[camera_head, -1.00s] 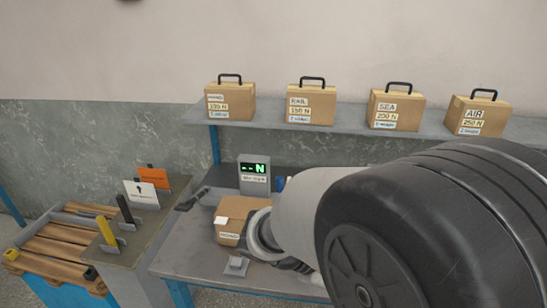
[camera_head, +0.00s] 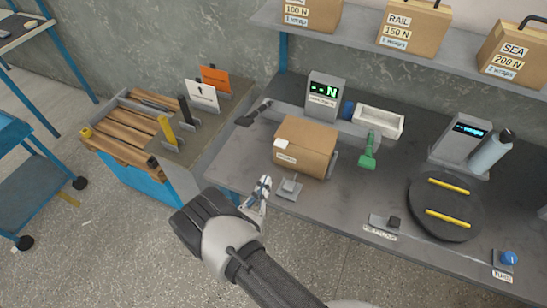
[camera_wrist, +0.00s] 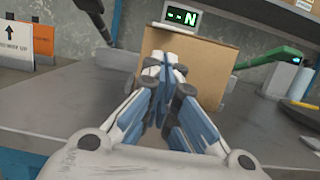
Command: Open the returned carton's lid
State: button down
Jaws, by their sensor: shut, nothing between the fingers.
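The returned carton (camera_head: 305,147) is a brown box with a white label on its front. It stands on the grey workbench below the display reading "--- N", and its top looks closed. In the wrist view the carton (camera_wrist: 212,62) is straight ahead, with its lower middle hidden behind my fingers. My gripper (camera_head: 264,184) is shut and empty at the bench's front edge, to the front left of the carton. In the wrist view my gripper (camera_wrist: 168,62) has its fingertips together. I cannot tell whether they touch the carton, but the head view shows them apart from it.
A small metal plate fixture (camera_head: 289,187) stands between my gripper and the carton. A green-handled tool (camera_head: 367,152) is at the carton's right and a dark tool (camera_head: 253,113) at its left.

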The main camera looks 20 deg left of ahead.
jog(key=b+x, duration=0.1)
jog(key=x, duration=0.8)
jog(key=shift+w+d, duration=0.2)
jog(key=shift+w, duration=0.15)
jog(key=shift+a+r, duration=0.1)
jog(key=shift+r, duration=0.15)
